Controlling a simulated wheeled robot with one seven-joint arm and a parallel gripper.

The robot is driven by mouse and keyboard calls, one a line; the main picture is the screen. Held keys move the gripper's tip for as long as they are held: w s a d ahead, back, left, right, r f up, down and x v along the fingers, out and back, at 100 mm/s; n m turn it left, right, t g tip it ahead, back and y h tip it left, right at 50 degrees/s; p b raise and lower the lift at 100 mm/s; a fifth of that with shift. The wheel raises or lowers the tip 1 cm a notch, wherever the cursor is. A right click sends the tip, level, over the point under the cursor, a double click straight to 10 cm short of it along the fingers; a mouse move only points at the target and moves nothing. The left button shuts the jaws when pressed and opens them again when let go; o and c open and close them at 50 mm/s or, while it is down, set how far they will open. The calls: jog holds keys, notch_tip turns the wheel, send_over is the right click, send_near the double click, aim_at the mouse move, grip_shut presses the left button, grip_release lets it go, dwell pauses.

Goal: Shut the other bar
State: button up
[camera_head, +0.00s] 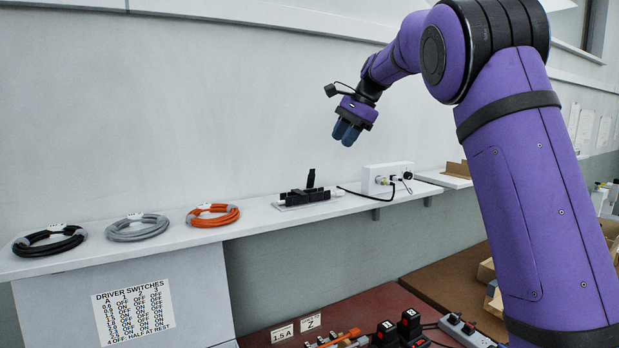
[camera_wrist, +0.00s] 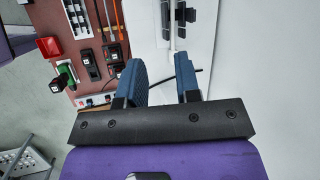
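A black clamp-like block (camera_head: 292,198) sits on a light plate on the wall shelf. One black bar (camera_head: 311,179) stands upright from it; a lower black part lies along the block, and I cannot tell whether it is a second, shut bar. My gripper (camera_head: 347,132) hangs above the shelf, up and right of the block, touching nothing. Black parts (camera_wrist: 183,15) on the pale shelf show at the top edge there, cut off by the frame.
A white box (camera_head: 387,177) with a black cable stands right of the block. Orange (camera_head: 213,215), grey (camera_head: 137,228) and black (camera_head: 48,242) cable coils lie to the left on the shelf (camera_head: 255,222). Below is a red-brown bench (camera_head: 375,305) with switches and tools.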

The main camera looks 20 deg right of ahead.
jog(key=m, duration=0.1)
send_near(310, 179)
jog(key=shift+g, duration=0.3)
jog(key=x, duration=0.9)
jog(key=shift+w+a, duration=0.3)
grip_shut()
